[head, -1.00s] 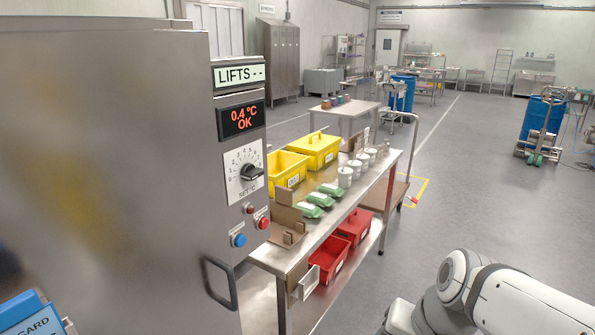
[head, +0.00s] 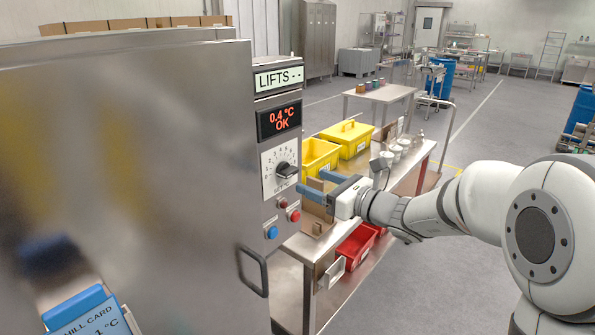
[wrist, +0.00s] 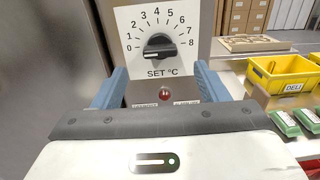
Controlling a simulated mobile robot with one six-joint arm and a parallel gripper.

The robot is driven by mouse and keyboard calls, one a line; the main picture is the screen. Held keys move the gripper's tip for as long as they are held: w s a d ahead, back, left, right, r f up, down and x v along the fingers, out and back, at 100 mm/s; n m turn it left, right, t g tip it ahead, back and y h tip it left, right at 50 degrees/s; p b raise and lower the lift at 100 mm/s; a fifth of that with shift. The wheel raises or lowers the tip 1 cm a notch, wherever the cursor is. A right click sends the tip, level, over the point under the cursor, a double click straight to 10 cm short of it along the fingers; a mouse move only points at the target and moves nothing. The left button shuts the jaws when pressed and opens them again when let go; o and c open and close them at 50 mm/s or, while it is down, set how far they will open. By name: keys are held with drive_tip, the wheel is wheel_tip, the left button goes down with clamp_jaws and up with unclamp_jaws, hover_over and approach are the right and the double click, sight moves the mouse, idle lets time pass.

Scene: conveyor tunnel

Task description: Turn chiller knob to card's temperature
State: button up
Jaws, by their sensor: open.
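The black chiller knob (head: 286,170) sits on a white dial plate marked 0 to 8 on the steel cabinet. It also shows in the wrist view (wrist: 160,46), where its pale mark lies on the left, near 0; the exact setting is hard to tell. My gripper (head: 311,181) is open and empty just in front of the panel. Its blue fingers (wrist: 162,84) appear either side below the knob, apart from it.
Red (head: 293,215) and blue (head: 271,232) buttons sit below the knob, with a door handle (head: 254,271) lower down. A steel table with yellow bins (head: 347,139), red bins and cups stands beside the cabinet. Open floor lies to the right.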

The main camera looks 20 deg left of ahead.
sight(293, 173)
drive_tip(key=p+x, duration=0.2)
drive_tip(key=x, duration=0.5)
drive_tip(key=shift+a, duration=0.1)
drive_tip(key=shift+c, duration=0.2)
drive_tip(key=c, duration=0.9)
drive_tip(key=shift+c, duration=0.2)
